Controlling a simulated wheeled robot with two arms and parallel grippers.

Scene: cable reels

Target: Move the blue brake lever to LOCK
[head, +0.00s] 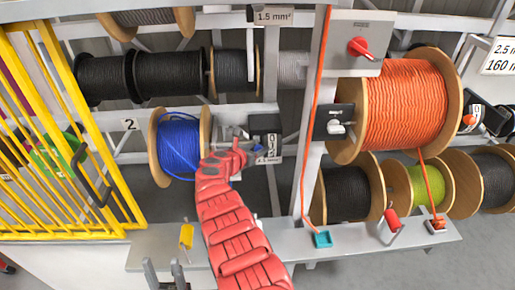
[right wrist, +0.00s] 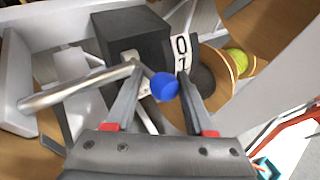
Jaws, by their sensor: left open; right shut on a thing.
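The blue brake lever shows in the right wrist view as a round blue knob (right wrist: 164,86) between the two fingers of my right gripper (right wrist: 160,74), which is shut on it. A black brake box (right wrist: 130,42) with a marked plate (right wrist: 181,52) is just beyond the knob.
A yellow barred gate (head: 70,130) stands at the left. A grey ledge (head: 150,248) runs below the reels, with a yellow piece (head: 186,236) and a teal block (head: 322,239). A large orange reel (head: 405,105) and a red switch (head: 360,47) are at the right.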

